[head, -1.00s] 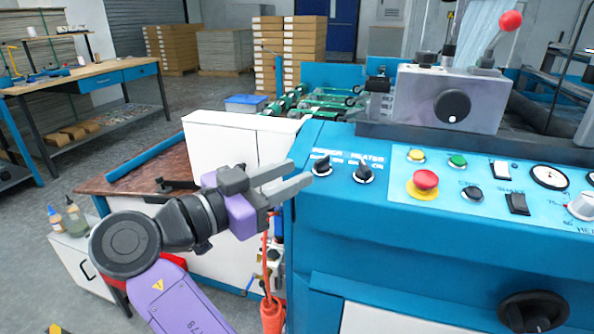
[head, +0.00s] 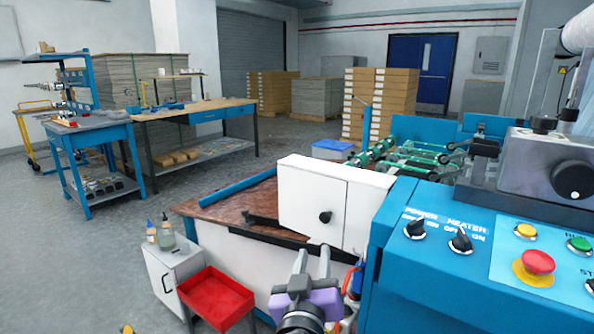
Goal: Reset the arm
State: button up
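My gripper (head: 312,264) is at the bottom middle of the head view, with its two grey fingers pointing away from me and a visible gap between them. Nothing shows between the fingers. It is in front of the white cabinet (head: 312,199) at the left end of the blue laminating machine (head: 392,262). The purple part of my gripper shows, and most of my arm is out of view below. The machine's power and heater knobs (head: 414,229) are to the right of my gripper, apart from it.
A red tray (head: 217,299) and a small white cabinet with bottles (head: 170,262) stand to the left. A brown-topped table (head: 228,206) is behind them. Workbenches (head: 212,107) and stacked boxes (head: 375,104) stand farther back. The floor (head: 90,265) at left is open.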

jog(key=s+d+f+n+y, duration=0.3)
jog(key=s+f+y, duration=0.4)
jog(key=s+f, duration=0.7)
jog(key=s+d+f+m+g+h, duration=0.15)
jog(key=s+d, duration=0.35)
jog(key=s, duration=0.6)
jog(key=s+d+m+g+h, duration=0.15)
jog(key=s+d, duration=0.25)
jog(key=s, duration=0.7)
jog(key=s+d+f+m+h, duration=0.15)
jog(key=s+d, duration=0.35)
jog(key=s, duration=0.6)
notch_tip(320, 180, up, 21)
jog(key=p, duration=2)
jog(key=shift+a+y, duration=0.15)
jog(key=shift+y, duration=0.2)
